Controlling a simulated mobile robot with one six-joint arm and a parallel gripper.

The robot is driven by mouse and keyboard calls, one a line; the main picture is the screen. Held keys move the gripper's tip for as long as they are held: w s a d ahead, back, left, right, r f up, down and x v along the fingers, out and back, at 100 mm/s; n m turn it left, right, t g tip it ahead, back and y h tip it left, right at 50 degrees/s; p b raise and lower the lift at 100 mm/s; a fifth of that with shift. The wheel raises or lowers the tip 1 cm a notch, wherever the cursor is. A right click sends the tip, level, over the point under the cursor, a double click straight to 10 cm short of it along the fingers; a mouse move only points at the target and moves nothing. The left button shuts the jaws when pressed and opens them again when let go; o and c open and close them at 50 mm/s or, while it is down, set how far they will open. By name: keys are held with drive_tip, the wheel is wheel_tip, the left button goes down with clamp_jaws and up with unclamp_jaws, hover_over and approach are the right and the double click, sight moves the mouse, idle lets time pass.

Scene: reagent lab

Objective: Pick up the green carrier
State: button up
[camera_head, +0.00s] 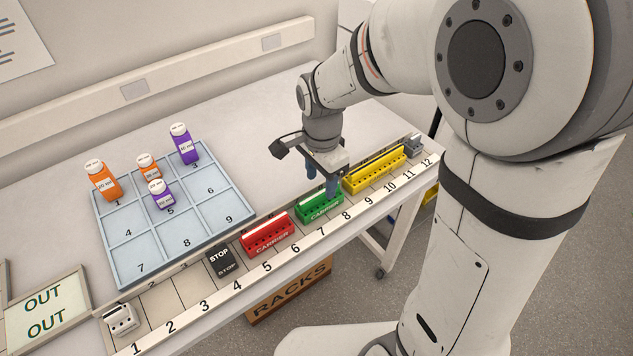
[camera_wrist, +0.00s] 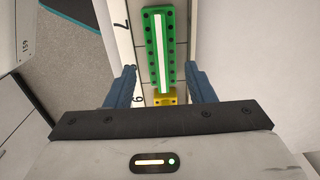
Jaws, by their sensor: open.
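The green carrier (camera_head: 317,207) sits on the numbered rail at the table's front edge, by the numbers 7 and 8, between a red carrier and a yellow one. In the wrist view the green carrier (camera_wrist: 158,50) runs lengthwise with a pale strip along its middle and dark holes on both sides. My gripper (camera_head: 322,185) is above the carrier's right end, pointing down. In the wrist view my gripper's blue fingers (camera_wrist: 163,88) are apart, one on each side of the carrier's near end, with nothing between them held. Whether they reach down to its height I cannot tell.
The red carrier (camera_head: 267,236) stands to the left, the yellow carrier (camera_head: 375,170) close to the right. A black STOP block (camera_head: 221,260) is farther left. A blue numbered tray (camera_head: 124,279) with orange and purple bottles lies behind. A grey block (camera_head: 413,146) sits near 12.

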sight(320, 193)
wheel_tip(320, 193, down, 8)
drive_tip(key=shift+a+r+p, duration=0.1)
drive_tip(key=shift+r+p, duration=0.1)
drive_tip(key=shift+p, duration=0.3)
drive_tip(key=shift+c, duration=0.3)
drive_tip(key=c, duration=0.7)
